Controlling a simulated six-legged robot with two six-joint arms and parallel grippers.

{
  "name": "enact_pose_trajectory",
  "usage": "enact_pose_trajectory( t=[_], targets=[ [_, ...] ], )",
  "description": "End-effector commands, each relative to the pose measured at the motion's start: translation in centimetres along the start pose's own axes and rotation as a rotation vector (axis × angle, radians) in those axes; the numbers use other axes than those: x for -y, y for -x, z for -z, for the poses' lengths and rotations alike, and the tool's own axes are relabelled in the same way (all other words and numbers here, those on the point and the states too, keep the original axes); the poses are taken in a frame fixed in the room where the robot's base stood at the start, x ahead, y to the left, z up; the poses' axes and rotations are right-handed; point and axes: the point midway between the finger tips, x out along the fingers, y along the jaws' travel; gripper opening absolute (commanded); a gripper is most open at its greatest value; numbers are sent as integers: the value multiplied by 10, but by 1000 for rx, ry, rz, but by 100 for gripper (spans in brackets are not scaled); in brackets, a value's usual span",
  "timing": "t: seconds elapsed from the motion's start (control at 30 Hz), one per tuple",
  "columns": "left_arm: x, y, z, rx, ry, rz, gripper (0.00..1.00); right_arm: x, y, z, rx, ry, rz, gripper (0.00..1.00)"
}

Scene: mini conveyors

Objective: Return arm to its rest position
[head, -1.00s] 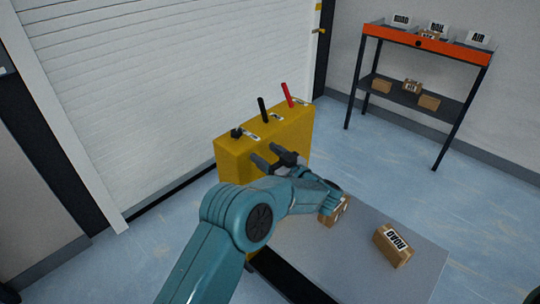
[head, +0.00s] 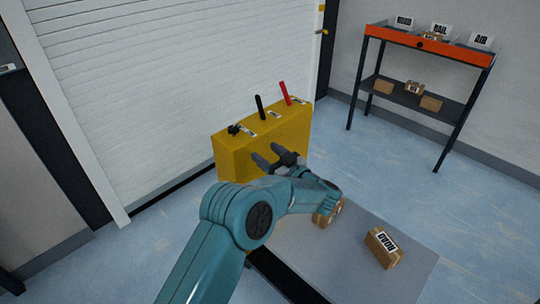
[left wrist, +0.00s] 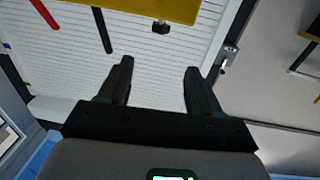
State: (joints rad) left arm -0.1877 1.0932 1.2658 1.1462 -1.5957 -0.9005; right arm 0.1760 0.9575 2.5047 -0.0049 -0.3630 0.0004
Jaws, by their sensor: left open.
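My left arm (head: 258,215) reaches in from the bottom of the head view, bent at the elbow. Its gripper (head: 267,154) is open and empty, in front of the yellow control box (head: 235,157). In the left wrist view the two fingers (left wrist: 158,66) stand apart with nothing between them. The yellow box shows upside down at the top of that view (left wrist: 120,8), apart from the fingers. It carries a black lever (head: 260,107), a red lever (head: 285,93) and a dark knob (head: 234,130). My right gripper is not in view.
A grey conveyor top (head: 340,270) lies beside my arm, with a ROAD carton (head: 383,248) and another carton (head: 325,215) partly behind my forearm. An orange-topped rack (head: 385,38) with labelled bins and cartons stands at the back right. The blue floor between is clear.

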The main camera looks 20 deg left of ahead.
Motion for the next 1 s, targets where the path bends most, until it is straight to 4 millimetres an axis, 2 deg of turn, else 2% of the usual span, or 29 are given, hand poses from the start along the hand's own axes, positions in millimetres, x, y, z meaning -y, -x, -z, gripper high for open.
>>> enact_pose_trajectory(
  t=[0.23, 0.33, 0.43, 0.5, 0.57, 0.67, 0.77, 0.8, 0.87, 0.9, 0.97, 1.0],
  targets=[
    [0, -1, 0, 0, 0, 1, 64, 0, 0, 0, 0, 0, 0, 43],
    [6, -9, 7, 2, -3, 17, 64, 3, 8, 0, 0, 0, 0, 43],
    [24, -33, 23, 8, -16, 63, 64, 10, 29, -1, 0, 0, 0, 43],
    [46, -48, 23, 17, -93, 70, 64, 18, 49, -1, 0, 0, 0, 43],
    [56, -55, 13, 29, -177, 6, 64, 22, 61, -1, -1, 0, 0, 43],
    [64, -51, -18, 102, -276, -179, 64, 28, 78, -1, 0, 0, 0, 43],
    [76, -22, -64, 262, -343, -420, 64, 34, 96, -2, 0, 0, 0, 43],
    [85, 0, -85, 359, -363, -526, 64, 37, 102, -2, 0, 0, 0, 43],
    [101, 39, -115, 513, -385, -667, 64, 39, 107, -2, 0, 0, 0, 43],
    [114, 67, -132, 618, -397, -746, 64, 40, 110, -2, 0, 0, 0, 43],
    [136, 109, -152, 775, -413, -845, 64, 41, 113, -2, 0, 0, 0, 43],
    [152, 137, -162, 879, -425, -901, 64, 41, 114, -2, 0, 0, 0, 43]
  ],
)
